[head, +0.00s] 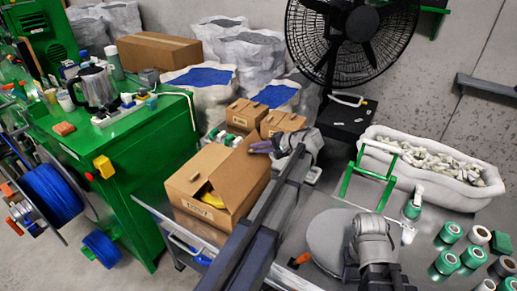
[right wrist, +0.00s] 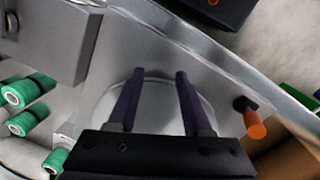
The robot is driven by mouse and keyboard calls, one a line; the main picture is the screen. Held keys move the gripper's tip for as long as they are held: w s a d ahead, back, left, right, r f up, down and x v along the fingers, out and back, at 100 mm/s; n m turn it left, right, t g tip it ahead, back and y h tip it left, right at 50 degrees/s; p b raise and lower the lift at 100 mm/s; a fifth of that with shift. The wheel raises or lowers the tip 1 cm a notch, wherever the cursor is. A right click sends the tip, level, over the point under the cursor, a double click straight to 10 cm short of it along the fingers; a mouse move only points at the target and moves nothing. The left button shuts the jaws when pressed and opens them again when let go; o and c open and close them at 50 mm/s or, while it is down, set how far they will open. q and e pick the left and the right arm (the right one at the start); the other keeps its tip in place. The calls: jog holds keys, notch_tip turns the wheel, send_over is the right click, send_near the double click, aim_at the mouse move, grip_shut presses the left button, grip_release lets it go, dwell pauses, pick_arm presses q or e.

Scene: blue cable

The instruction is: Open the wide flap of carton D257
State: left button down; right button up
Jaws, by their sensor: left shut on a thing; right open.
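Carton D257 (head: 188,208) is an open brown box at the near left of the grey table, with a label on its front and something yellow (head: 212,200) showing through its opening. A wide flap (head: 241,177) stands raised and tilted over its right side. My left gripper (head: 262,146) has purple fingers shut on the flap's upper edge. My right gripper (right wrist: 160,76) is open and empty in the right wrist view, over a grey disc; in the head view its fingers are not clear. A brown cardboard part (right wrist: 290,155) shows at that wrist view's lower right corner.
An orange-handled tool (right wrist: 252,122) lies near my right gripper. Several green spools (head: 446,262) stand at the right. A white tub (head: 425,168) and a green frame (head: 370,172) are behind. Small cartons (head: 246,113) stand beyond D257. A green workbench (head: 130,125) is left.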

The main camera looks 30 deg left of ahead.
dwell(0.3)
pick_arm(q)
jog(key=c, duration=0.9)
grip_release()
jog(key=p+v, duration=0.3)
jog(key=v, duration=0.5)
jog(key=shift+p, duration=0.35)
pick_arm(e)
notch_tip(320, 180, up, 4)
jog(key=shift+f, duration=0.15)
pick_arm(q)
jog(key=shift+f, duration=0.1)
